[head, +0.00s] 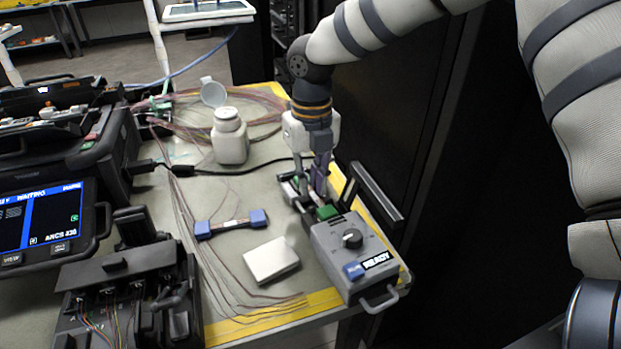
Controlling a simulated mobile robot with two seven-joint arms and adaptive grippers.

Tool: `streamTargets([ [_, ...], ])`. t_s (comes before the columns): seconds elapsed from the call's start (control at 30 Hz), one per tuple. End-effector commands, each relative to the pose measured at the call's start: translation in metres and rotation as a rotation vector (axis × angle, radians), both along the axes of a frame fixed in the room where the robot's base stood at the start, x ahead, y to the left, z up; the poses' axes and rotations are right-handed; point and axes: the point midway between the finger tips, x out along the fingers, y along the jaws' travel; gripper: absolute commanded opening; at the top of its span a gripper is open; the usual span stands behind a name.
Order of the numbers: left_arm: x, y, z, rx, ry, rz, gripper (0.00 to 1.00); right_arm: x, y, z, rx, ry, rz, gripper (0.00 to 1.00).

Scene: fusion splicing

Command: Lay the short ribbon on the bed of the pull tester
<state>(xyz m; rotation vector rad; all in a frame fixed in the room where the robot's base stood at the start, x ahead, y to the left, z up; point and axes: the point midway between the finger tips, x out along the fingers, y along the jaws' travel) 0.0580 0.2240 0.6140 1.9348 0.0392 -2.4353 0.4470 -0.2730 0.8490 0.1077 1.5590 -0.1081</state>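The pull tester (337,262) is a grey box with a black knob, a READY label and a front handle, at the table's right corner. Its narrow bed (302,199) runs back from a green block. My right gripper (314,186) points down over the bed. Something purplish shows at its fingers; I cannot tell whether it is held. A short strip with dark blue blocks at both ends, possibly the short ribbon (231,224), lies on the table left of the tester, apart from the gripper. My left gripper is out of view.
A pale flat block (270,260) lies left of the tester. A white bottle (229,137) with its lid open stands behind. Loose fibres cross the table. A device with a screen (42,222) and a black unit (130,295) fill the left. A dark upright panel stands at the right.

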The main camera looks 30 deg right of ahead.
Motion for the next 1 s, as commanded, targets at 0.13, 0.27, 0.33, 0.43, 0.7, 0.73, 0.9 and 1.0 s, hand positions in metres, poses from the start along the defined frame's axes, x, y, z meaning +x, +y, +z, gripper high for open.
streamTargets([
  [0.13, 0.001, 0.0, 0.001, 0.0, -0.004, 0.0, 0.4, -0.003, 0.0, 0.031, 0.0, 0.015, -0.003, 0.17],
  [0.27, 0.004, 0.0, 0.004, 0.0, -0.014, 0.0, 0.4, -0.002, 0.0, 0.072, -0.001, 0.009, -0.003, 0.17],
  [0.33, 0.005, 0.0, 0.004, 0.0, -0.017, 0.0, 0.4, -0.002, 0.0, 0.09, -0.001, 0.008, -0.002, 0.17],
  [0.43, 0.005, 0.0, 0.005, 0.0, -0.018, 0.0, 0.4, -0.002, 0.0, 0.109, -0.001, 0.009, -0.002, 0.17],
  [0.7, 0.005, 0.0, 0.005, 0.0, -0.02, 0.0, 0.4, -0.002, 0.0, 0.123, 0.0, 0.01, -0.001, 0.17],
  [0.73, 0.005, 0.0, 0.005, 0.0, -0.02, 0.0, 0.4, -0.002, 0.0, 0.123, 0.0, 0.009, -0.001, 0.17],
  [0.9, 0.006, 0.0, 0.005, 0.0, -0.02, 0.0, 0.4, -0.002, 0.0, 0.124, 0.0, 0.008, -0.001, 0.17],
  [1.0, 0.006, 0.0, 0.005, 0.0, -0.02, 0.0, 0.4, -0.002, 0.0, 0.124, 0.0, 0.008, -0.001, 0.17],
])
